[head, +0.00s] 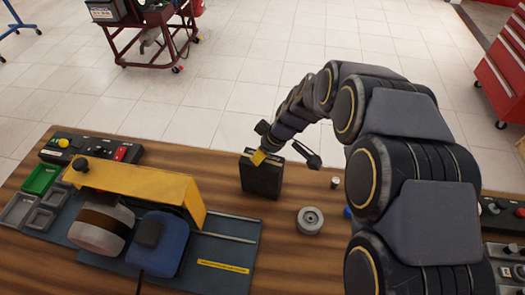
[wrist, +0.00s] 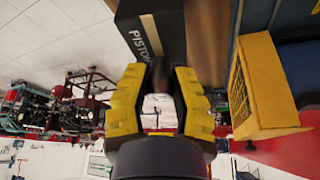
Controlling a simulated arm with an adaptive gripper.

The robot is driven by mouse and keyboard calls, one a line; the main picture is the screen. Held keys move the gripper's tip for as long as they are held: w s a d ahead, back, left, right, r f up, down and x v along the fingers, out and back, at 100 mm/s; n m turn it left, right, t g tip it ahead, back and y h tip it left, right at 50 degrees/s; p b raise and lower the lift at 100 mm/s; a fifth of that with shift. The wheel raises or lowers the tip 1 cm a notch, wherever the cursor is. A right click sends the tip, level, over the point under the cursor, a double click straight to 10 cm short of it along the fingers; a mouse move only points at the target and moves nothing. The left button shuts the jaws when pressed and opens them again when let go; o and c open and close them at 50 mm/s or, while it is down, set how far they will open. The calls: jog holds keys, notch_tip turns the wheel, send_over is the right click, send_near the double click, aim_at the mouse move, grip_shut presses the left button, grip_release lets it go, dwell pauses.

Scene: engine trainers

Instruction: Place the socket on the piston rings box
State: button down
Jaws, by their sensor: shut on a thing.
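The piston rings box (head: 262,178) is a black box standing upright on the wooden bench in the head view. Its dark side with the letters "PISTON" shows at the top of the wrist view (wrist: 150,22). My gripper (head: 259,157) is at the upper part of the box in the head view. In the wrist view its two yellow-padded fingers (wrist: 162,84) are closed on a small dark thing, which looks like the socket (wrist: 163,76).
A round grey metal part (head: 310,220) and a small silver cylinder (head: 335,183) sit right of the box. A yellow-framed engine trainer (head: 135,185) stands to the left, with grey and green trays (head: 40,180) beside it. Bare bench lies in front of the box.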

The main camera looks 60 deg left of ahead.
jog(key=c, duration=1)
grip_release()
jog(key=shift+f, duration=0.1)
jog(key=v, duration=1.2)
jog(key=shift+d, duration=0.15)
